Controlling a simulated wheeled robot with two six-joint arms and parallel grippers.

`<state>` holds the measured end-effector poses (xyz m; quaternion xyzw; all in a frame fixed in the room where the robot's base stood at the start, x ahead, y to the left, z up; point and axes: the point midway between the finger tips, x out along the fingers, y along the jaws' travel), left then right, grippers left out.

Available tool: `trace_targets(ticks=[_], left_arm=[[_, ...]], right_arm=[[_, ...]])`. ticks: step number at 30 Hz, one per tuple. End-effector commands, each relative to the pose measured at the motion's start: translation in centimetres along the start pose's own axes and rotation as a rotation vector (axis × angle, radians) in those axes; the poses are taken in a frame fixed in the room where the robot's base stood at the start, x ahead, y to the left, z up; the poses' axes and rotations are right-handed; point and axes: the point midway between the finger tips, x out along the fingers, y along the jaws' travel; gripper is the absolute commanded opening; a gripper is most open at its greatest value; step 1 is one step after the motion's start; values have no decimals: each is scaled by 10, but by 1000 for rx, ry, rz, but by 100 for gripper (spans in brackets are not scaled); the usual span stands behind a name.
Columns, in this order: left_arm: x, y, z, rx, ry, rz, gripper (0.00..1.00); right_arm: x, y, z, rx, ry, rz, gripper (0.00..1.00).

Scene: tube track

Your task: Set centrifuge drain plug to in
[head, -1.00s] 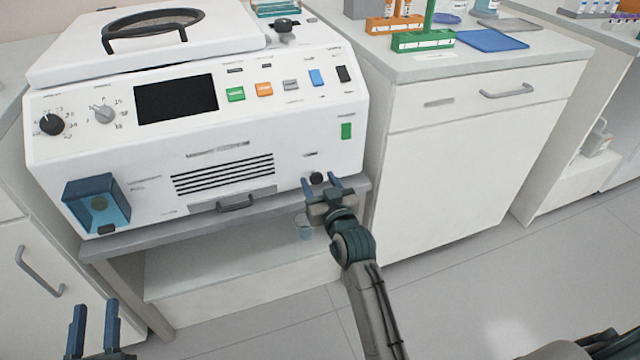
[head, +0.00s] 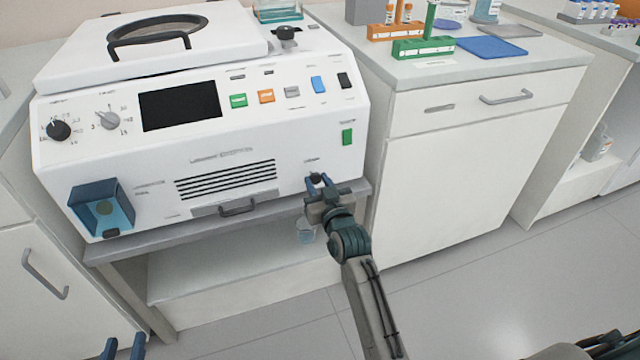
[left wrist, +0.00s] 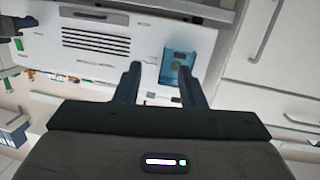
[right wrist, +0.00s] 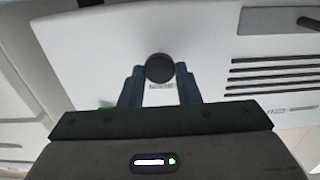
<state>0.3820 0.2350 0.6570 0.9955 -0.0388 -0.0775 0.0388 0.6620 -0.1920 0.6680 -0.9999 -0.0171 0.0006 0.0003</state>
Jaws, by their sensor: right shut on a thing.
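The white centrifuge (head: 250,145) stands on a grey-topped bench. Its drain plug, a round black knob (head: 316,179), is low on the right of the front panel. It also shows in the right wrist view (right wrist: 159,67). I cannot tell how far it sits in the panel. My right gripper (head: 318,186) is at the panel, its blue fingers shut on the plug from both sides. My left gripper (head: 124,346) is open and empty at the lower left, away from the centrifuge; its parted fingers show in the left wrist view (left wrist: 158,72).
A small bluish cup (head: 306,231) is below the plug, partly hidden by my right gripper. A blue box (head: 101,207) juts from the panel's lower left. A drawer cabinet (head: 470,165) stands close on the right. The floor in front is clear.

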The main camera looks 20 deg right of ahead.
Motion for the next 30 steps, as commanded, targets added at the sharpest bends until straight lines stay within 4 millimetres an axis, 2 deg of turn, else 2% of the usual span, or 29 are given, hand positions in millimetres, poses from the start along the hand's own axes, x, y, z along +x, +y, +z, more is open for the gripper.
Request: trace_targets(ticks=[8,9,12,23,26,30], left_arm=[[0,0,1,-1,-7,0,36],[0,0,1,-1,-6,0,36],[0,0,1,-1,-6,0,36],[0,0,1,-1,-7,0,36],[-1,0,5,-5,-36,1,36],[-9,2,25,-18,-131,0,36]], right_arm=[[2,0,-4,-1,8,1,0],[2,0,-4,-1,8,1,31],[2,0,-4,-1,8,1,51],[-3,0,-2,-1,4,0,52],[-14,0,-2,0,4,0,52],[-40,0,-2,0,3,1,52]])
